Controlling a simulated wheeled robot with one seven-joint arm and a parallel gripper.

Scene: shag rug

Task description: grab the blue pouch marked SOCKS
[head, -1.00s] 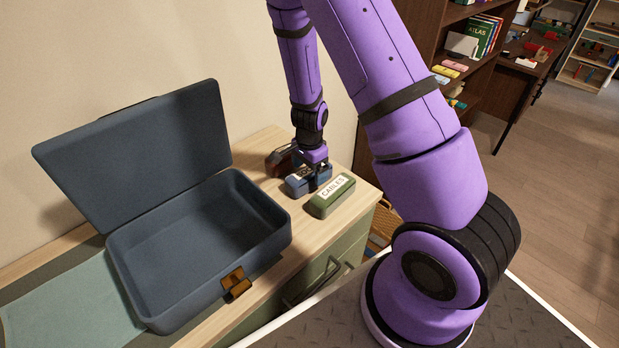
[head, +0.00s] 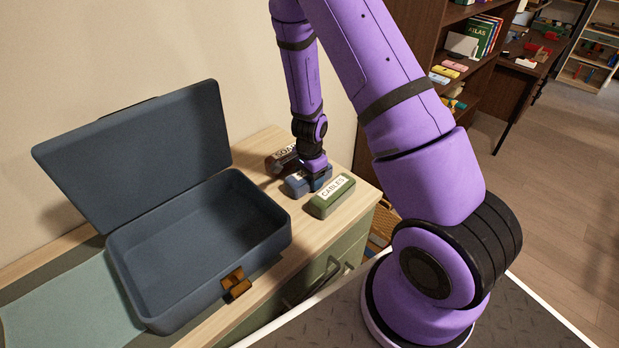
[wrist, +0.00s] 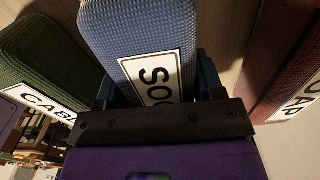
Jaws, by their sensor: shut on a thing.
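The blue pouch (head: 297,185) lies on the wooden dresser top, between a green pouch and a dark reddish-brown pouch. In the wrist view the blue pouch (wrist: 140,38) fills the middle, and its white label shows "SOC", the rest hidden by my gripper. My gripper (head: 316,181) is down at the pouch, shut on it from above. In the wrist view my gripper's dark fingers (wrist: 160,92) stand on both sides of the pouch. Whether the pouch touches the dresser top is hard to tell.
The green CABLES pouch (head: 330,197) lies close in front, the brown SOAP pouch (head: 279,163) close behind. An open, empty blue case (head: 118,262) stands left on the dresser top (head: 262,150). A wall runs behind.

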